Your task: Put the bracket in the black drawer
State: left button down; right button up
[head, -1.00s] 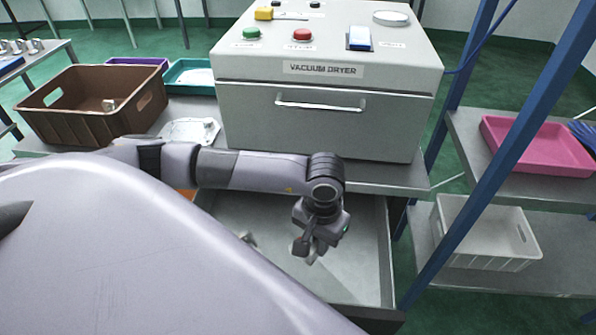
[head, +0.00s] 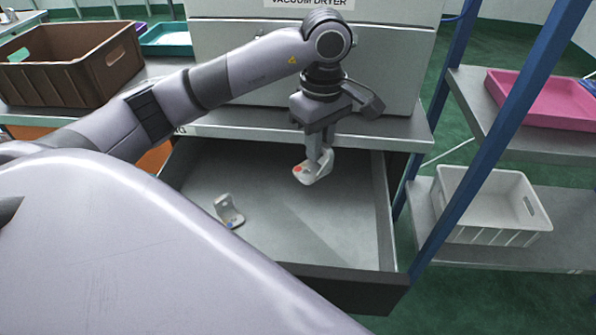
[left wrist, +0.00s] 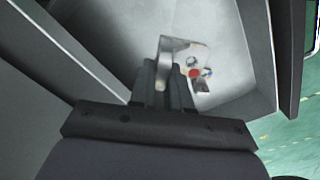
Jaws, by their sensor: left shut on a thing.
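The black drawer (head: 335,284) stands open below the bench, with a dark front and side walls and a pale grey floor. My left gripper (head: 318,163) is shut on a pale metal bracket (head: 310,175) with a red dot, over the back right part of the drawer. How high it is above the floor I cannot tell. The left wrist view shows the held bracket (left wrist: 174,45) beyond the fingers, over the drawer's grey floor. A second bracket (head: 229,211), with a blue dot, lies in the drawer's left part. My right gripper is not in view.
The vacuum dryer (head: 390,70) stands on the bench (head: 240,128) above the drawer. A brown crate (head: 75,70) is at the left. On the right shelves are a pink tray (head: 545,105) and a white crate (head: 490,215), behind a blue post (head: 495,145).

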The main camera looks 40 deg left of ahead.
pick_arm(q)
notch_tip(320, 180, down, 13)
jog(key=shift+f+b, duration=0.2)
jog(key=shift+b, duration=0.35)
jog(key=shift+f, duration=2)
jog(key=shift+f+b, duration=0.2)
jog(key=shift+b, duration=0.25)
jog(key=c, duration=1.1)
grip_release()
jog(key=shift+r, duration=0.1)
jog(key=shift+r, duration=0.1)
